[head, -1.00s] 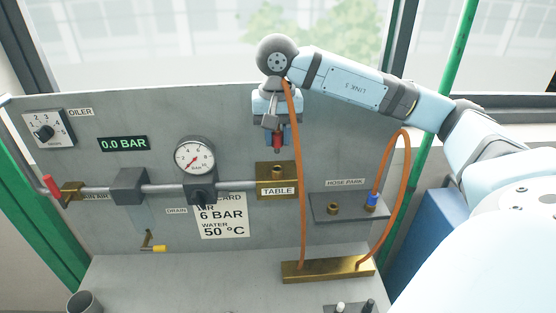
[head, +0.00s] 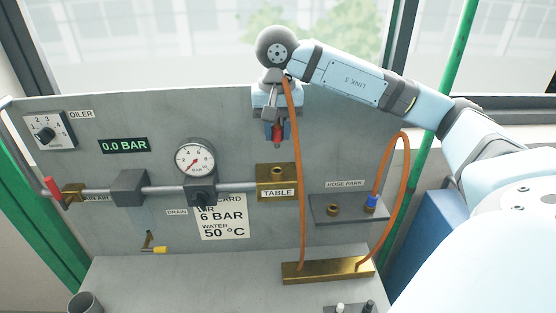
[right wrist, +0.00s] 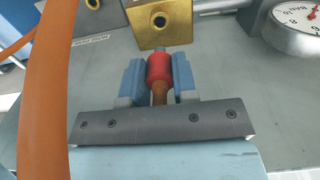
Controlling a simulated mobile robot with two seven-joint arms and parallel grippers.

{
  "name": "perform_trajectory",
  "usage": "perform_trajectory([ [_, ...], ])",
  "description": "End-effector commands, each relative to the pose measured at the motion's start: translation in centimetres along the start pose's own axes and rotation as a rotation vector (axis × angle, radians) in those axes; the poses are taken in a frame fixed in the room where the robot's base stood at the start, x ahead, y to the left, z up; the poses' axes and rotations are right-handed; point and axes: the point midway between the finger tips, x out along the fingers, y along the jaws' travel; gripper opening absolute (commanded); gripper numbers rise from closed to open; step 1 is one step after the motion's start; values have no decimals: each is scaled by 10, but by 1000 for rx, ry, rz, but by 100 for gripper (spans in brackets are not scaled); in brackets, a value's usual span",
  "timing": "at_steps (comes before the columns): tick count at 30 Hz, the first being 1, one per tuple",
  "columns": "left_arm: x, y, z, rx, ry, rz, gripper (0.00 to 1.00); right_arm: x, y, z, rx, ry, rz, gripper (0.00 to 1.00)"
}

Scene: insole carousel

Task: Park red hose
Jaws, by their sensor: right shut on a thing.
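My right gripper (head: 276,132) is shut on the red hose end (head: 277,133) and holds it in the air above the brass TABLE block (head: 278,188). In the right wrist view the red collar (right wrist: 159,67) sits between the two blue fingers, with the brass block (right wrist: 160,22) beyond it. The orange hose (head: 297,180) hangs from beside the gripper down to a brass bar (head: 328,270). The HOSE PARK shelf (head: 350,217) is at the right of the panel. It has an empty brass stub (head: 333,209) and a blue-collared hose end (head: 371,202). My left gripper is not in view.
A pipe with a pressure gauge (head: 195,158) and a red-handled valve (head: 53,187) runs along the panel left of the TABLE block. The second orange hose (head: 406,165) loops at the right. A grey cup (head: 84,303) stands at bottom left.

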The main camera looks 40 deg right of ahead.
Motion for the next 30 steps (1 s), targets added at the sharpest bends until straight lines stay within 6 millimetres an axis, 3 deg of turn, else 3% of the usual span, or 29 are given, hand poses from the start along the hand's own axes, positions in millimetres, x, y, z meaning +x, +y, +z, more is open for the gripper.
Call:
perform_trajectory([
  [18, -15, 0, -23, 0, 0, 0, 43, -51, 0, 0, -1, 1, -2, 0],
  [30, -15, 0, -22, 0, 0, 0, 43, -46, -3, 1, -11, -1, 1, 0],
])
